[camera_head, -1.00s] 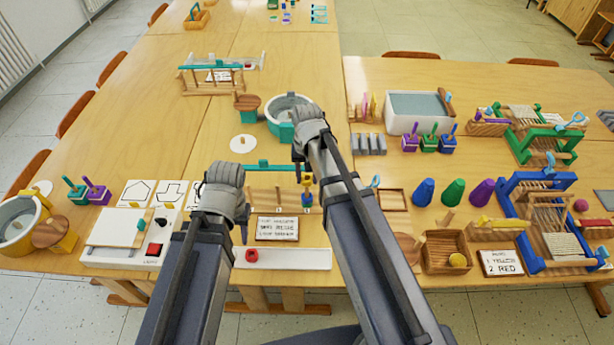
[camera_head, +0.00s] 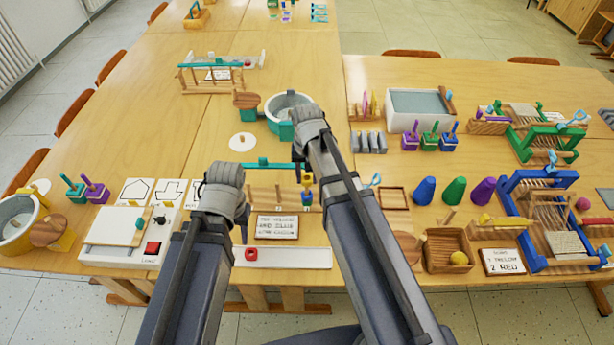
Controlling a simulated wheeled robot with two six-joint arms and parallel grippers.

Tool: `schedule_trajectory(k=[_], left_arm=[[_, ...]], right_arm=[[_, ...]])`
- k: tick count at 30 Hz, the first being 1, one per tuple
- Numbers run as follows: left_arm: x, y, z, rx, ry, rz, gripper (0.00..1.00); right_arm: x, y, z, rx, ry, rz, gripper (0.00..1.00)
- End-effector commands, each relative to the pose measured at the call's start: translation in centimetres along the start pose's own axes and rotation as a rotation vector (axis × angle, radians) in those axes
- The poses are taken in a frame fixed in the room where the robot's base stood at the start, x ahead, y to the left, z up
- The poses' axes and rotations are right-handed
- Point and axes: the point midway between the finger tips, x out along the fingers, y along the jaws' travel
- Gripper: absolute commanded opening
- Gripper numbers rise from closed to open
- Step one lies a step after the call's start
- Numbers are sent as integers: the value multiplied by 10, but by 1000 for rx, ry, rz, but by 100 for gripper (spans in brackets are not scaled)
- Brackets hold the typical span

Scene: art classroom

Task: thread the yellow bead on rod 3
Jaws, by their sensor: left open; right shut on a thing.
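A small wooden rod stand (camera_head: 268,197) with numbered positions is on the table between my forearms, under a teal bar (camera_head: 262,165). A yellow bead (camera_head: 307,179) is at its right end, directly above a blue piece (camera_head: 308,188). My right gripper (camera_head: 303,172) reaches down from above and is shut on the yellow bead; its fingertips are small and partly hidden by my wrist. Whether the bead is around the rod or just above it I cannot tell. My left gripper (camera_head: 243,232) is open and empty, left of the stand, mostly hidden behind my wrist.
A written card (camera_head: 277,227) stands in front of the stand. A white strip (camera_head: 300,259) with a red button (camera_head: 251,254) lies at the front edge.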

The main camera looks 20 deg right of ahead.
Motion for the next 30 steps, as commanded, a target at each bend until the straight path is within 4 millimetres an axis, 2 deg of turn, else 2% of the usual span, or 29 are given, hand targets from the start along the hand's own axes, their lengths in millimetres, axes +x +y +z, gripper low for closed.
schedule_trajectory(k=[19, 30], left_arm=[[0, 0, 0, 0, 0, 0, 45], [10, 1, -1, 0, 0, 0, 45]], right_arm=[[0, 0, 0, 0, 0, 0, 0], [11, 0, 0, 0, 0, 0, 0]])
